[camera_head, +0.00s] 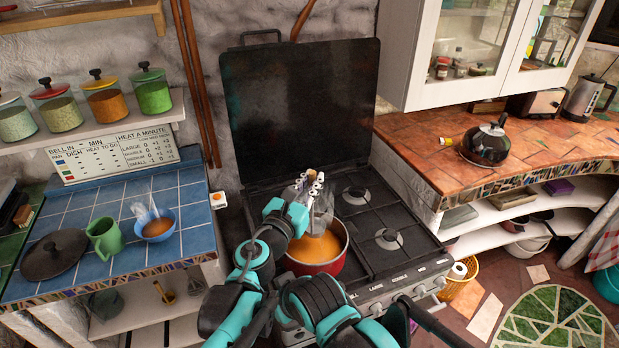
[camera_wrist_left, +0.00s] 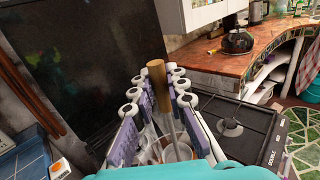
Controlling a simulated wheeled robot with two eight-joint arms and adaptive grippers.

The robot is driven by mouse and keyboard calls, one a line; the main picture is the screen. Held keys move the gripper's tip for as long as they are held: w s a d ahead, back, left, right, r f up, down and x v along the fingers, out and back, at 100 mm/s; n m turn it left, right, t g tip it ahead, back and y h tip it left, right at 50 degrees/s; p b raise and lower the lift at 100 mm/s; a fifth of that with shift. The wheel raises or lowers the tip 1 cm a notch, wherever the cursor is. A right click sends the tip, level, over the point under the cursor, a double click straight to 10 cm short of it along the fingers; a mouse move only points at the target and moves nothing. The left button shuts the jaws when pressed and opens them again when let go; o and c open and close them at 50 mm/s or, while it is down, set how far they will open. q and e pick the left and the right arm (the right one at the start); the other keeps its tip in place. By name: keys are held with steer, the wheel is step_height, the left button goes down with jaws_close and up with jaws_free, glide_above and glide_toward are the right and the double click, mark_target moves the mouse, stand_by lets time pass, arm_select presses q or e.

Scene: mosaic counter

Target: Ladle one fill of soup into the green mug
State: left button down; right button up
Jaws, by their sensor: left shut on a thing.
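The green mug (camera_head: 104,238) stands upright on the blue-tiled counter at the left in the head view. A red pot (camera_head: 318,268) of orange soup (camera_head: 316,247) sits on the front left of the stove, steaming. My left gripper (camera_head: 311,188) is above the pot, shut on the ladle. In the left wrist view, the ladle's wooden handle end (camera_wrist_left: 157,76) and metal shaft (camera_wrist_left: 169,122) stand between the fingers (camera_wrist_left: 160,95). The ladle's bowl is hidden, so I cannot tell whether it holds soup. My right gripper is not clearly visible.
Beside the mug are a steaming blue bowl (camera_head: 158,230) and a dark lid (camera_head: 54,254). The stove's raised black cover (camera_head: 300,100) stands behind the pot. Glass jars (camera_head: 104,101) line the shelf above the left counter. A kettle (camera_head: 487,144) stands on the right counter.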

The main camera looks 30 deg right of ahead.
arm_select(q)
step_height(320, 180, down, 10)
steer(key=b, duration=0.7)
steer(key=shift+f, duration=0.2)
stand_by(0.6)
step_height(320, 180, up, 12)
steer(key=p, duration=0.9)
stand_by(0.4)
